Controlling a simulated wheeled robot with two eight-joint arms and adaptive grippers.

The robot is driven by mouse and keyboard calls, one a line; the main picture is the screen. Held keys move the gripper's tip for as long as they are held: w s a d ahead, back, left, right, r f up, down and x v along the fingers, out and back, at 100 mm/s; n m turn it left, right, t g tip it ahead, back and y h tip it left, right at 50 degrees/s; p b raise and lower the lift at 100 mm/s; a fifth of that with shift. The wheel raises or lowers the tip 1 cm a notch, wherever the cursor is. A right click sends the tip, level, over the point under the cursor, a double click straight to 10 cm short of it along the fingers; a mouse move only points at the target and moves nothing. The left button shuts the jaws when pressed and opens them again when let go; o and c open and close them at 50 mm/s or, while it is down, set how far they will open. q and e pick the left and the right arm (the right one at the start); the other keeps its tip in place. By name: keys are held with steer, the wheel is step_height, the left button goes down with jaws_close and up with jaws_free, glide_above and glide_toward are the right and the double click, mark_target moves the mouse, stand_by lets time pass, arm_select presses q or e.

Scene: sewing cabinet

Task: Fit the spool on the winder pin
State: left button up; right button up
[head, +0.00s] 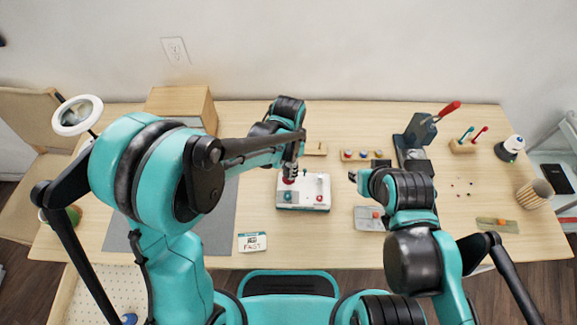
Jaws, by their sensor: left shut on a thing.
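The white winder (303,200) stands near the middle of the table, with small red, green and dark parts on its top. My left gripper (290,171) points down over the left rear part of the winder. It is shut on a small red thing, which looks like the spool (288,181). The gripper hides part of the spool, and I cannot tell whether the spool touches the winder or its pin. My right gripper (353,176) is to the right of the winder, apart from it. Its fingers are too small and hidden to tell open from shut.
A rack of several spools (366,155) stands behind the winder. A grey tray (368,219) lies to the right. A red-handled press (413,150) stands back right. The table front between card and tray is clear.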

arm_select(q)
steer(key=shift+f+b, duration=1.8)
steer(key=shift+f, duration=0.1)
stand_by(2.9)
steer(key=o, duration=0.9)
steer(key=shift+r, duration=0.15)
step_height(320, 180, up, 12)
steer(key=shift+f, duration=0.1)
steer(key=s+a+n+t, duration=0.2)
steer(key=s+a+n, duration=0.1)
steer(key=a, duration=0.3)
steer(key=s+a+r+n+t, duration=0.1)
steer(key=s+a+n+t, duration=0.1)
steer(key=s+a+n, duration=0.2)
steer(key=s+a+r+n+t, duration=0.1)
steer(key=s+a+n+t, duration=0.2)
steer(key=a, duration=0.4)
steer(key=shift+s+a+r+n, duration=0.2)
steer(key=shift+s+a+n, duration=0.15)
steer(key=shift+n, duration=0.35)
